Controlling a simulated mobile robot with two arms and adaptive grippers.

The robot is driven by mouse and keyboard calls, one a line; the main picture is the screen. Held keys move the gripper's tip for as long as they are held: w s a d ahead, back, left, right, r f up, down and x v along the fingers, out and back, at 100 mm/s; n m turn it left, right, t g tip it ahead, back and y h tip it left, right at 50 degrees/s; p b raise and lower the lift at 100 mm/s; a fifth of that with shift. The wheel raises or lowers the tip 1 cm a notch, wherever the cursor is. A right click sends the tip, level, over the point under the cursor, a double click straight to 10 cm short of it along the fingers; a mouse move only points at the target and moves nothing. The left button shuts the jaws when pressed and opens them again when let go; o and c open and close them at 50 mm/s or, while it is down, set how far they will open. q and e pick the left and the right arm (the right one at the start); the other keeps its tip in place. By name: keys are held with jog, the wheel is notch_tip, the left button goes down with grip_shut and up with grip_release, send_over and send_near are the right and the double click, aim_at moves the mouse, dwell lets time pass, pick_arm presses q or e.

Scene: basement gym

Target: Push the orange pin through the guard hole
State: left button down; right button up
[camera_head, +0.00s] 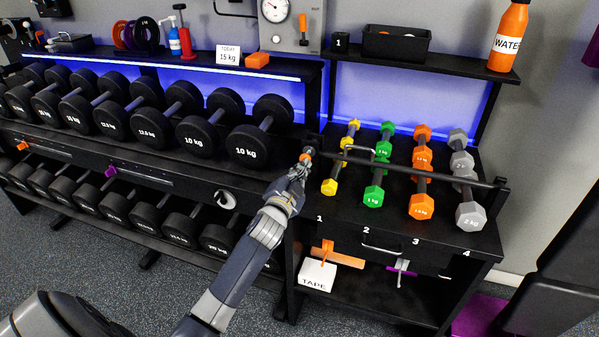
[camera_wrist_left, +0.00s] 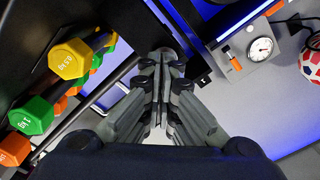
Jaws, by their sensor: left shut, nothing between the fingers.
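A small orange pin end (camera_head: 308,152) shows at the left end of the black guard bar (camera_head: 430,172), which crosses in front of the small dumbbells. My left gripper (camera_head: 301,165) is shut and empty, with its tips right at the pin end; I cannot tell whether they touch it. In the left wrist view the closed fingers (camera_wrist_left: 161,70) point at a dark rounded part at the bar's end, and the pin is hidden there. The guard hole itself is not visible, so how deep the pin sits cannot be told. My right gripper is out of view.
Large black dumbbells (camera_head: 247,145) fill the rack on the left. A white TAPE box (camera_head: 317,275) sits on the lower shelf.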

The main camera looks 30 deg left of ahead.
pick_arm(q)
jog(key=p+v, duration=0.2)
jog(key=v, duration=0.4)
jog(key=shift+s+p, duration=0.35)
jog(key=shift+p, duration=0.05)
dwell(0.5)
